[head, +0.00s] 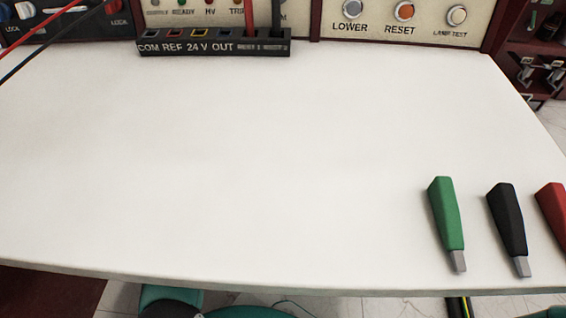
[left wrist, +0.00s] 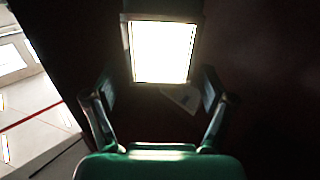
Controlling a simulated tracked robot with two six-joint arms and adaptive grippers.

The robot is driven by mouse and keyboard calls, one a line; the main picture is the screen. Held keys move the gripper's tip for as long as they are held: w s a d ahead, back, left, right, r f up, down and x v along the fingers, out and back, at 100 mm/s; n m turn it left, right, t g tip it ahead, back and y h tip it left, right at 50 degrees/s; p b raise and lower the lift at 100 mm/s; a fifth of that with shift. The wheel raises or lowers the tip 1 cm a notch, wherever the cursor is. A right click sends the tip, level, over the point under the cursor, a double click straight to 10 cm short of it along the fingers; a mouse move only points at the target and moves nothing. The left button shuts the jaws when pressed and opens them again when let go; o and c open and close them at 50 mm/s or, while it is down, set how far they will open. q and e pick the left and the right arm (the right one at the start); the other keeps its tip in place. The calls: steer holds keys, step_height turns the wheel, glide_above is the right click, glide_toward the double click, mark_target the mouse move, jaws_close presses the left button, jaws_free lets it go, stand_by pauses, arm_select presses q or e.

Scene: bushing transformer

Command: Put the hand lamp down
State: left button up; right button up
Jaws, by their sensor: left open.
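A brightly lit rectangular lamp face in a dark housing, which looks like the hand lamp (left wrist: 162,52), shows at the top middle of the left wrist view. My left gripper (left wrist: 158,90) is open, with its two fingers spread apart below the lit face. The lamp's lower edge lies near the fingertips; I cannot tell whether they touch. A small pale patch shows just below the lamp, blurred. The hand lamp is not seen in the head view. My right gripper is not in view.
The white worktop (head: 240,150) is mostly bare. Green (head: 446,215), black (head: 508,218) and red (head: 555,208) handled pieces lie at its right front. A black socket strip (head: 215,42) stands at the back, below panels with buttons. Dark surfaces surround the lamp; pale floor shows left in the wrist view.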

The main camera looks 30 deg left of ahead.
arm_select(q)
steer(key=p+v, duration=0.2)
steer(key=v, duration=0.8)
steer(key=shift+p, duration=0.35)
